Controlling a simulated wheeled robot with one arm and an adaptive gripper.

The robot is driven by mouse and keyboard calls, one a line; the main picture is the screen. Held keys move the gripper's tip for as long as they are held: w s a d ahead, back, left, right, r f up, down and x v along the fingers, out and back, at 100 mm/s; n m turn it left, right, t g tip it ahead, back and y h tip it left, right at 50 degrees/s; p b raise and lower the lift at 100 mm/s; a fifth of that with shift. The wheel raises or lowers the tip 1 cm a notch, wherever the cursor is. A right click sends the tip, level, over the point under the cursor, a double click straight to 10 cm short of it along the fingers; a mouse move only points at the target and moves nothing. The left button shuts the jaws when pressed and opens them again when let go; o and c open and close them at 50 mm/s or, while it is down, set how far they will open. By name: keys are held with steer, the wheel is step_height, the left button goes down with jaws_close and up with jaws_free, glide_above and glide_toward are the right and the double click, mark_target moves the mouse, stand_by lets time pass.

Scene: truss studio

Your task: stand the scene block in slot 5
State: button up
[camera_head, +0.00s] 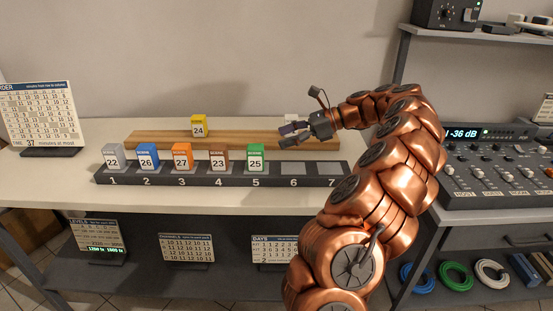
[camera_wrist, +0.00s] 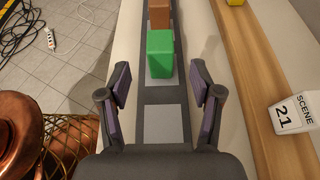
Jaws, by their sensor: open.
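The slot rack (camera_head: 220,178) is a dark bar numbered 1 to 7. Numbered scene blocks stand in slots 1 to 5: grey 22 (camera_head: 114,156), blue 26 (camera_head: 148,157), orange 27 (camera_head: 182,157), brown 23 (camera_head: 219,158) and green 25 (camera_head: 256,158). Slots 6 and 7 are bare. Yellow block 24 (camera_head: 199,126) stands on the wooden strip behind. White block 21 (camera_wrist: 295,112) is on that strip at the right of the wrist view; in the head view my gripper partly hides it. My gripper (camera_head: 284,136) is open and empty. Its fingers (camera_wrist: 160,84) are above the rack, with the green block (camera_wrist: 159,54) ahead.
The wooden strip (camera_head: 160,139) runs behind the rack, bare between blocks 24 and 21. A calendar-like card (camera_head: 40,115) stands at the far left. A mixer desk (camera_head: 500,165) is at the right, beyond my arm. Cards and cable coils sit on the lower shelves.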

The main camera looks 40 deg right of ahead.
steer(key=a+r+n+g, duration=0.2)
steer(key=a+n+g, duration=0.35)
steer(key=a, duration=1.15)
steer(key=s+a+f+n+g+h, duration=0.2)
steer(key=s+a+n, duration=0.4)
steer(key=a, duration=0.3)
steer(key=s+a+f+n+g+h, duration=0.1)
steer(key=s+a+f+n+g, duration=0.1)
steer(key=s+a+n, duration=0.55)
steer(key=s+f+n+h, duration=0.3)
steer(key=s+f, duration=0.2)
steer(key=s, duration=0.3)
steer(key=s+d+f+n+g+h, duration=0.1)
steer(key=s+f+n+h, duration=0.3)
steer(key=s, duration=0.5)
steer(key=shift+s+f, duration=0.25)
steer(key=shift+f, duration=0.1)
steer(key=shift+g, duration=0.25)
